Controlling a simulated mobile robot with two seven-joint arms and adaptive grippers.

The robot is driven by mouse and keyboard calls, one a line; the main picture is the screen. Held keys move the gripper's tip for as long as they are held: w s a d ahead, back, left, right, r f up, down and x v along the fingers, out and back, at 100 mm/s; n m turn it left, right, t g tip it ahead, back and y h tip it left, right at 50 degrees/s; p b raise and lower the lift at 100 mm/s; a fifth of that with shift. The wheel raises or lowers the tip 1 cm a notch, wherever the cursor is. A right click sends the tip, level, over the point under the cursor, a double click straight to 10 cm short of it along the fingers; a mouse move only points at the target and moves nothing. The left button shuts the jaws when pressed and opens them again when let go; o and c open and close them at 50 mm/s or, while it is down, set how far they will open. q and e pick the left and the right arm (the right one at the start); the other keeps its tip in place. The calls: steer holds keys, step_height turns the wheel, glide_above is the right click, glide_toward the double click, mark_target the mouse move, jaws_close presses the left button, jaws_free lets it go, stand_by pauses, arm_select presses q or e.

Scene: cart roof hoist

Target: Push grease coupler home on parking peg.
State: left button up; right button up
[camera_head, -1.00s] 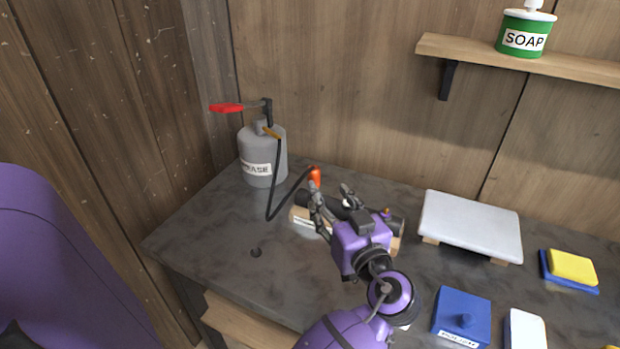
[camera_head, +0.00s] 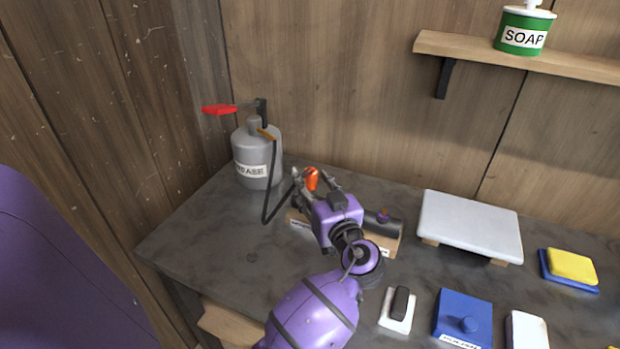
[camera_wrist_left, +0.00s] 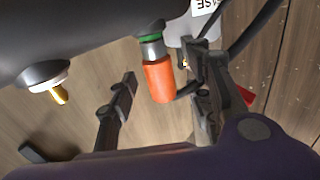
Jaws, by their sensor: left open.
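The orange grease coupler (camera_head: 312,179) stands at the left end of a dark cylinder (camera_head: 392,226) on a wooden block, partly hidden by my left gripper. In the left wrist view, the coupler (camera_wrist_left: 159,82) meets a silver collar (camera_wrist_left: 153,49) with a green ring (camera_wrist_left: 149,36) against the dark cylinder. How deep it sits on the peg I cannot tell. My left gripper (camera_head: 315,185) is open; its fingers (camera_wrist_left: 162,72) are on either side of the coupler, with a gap on the left finger's side. My right gripper is out of view.
A grey grease can (camera_head: 257,155) with a red handle (camera_head: 220,109) stands at the back left; its black hose (camera_head: 268,195) runs to the coupler. A white raised board (camera_head: 470,225) and a blue box (camera_head: 463,315) lie right. The left bench top is clear.

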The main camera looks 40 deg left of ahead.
arm_select(q)
steer(key=shift+c, duration=0.4)
jaws_close()
steer(key=shift+r, duration=0.15)
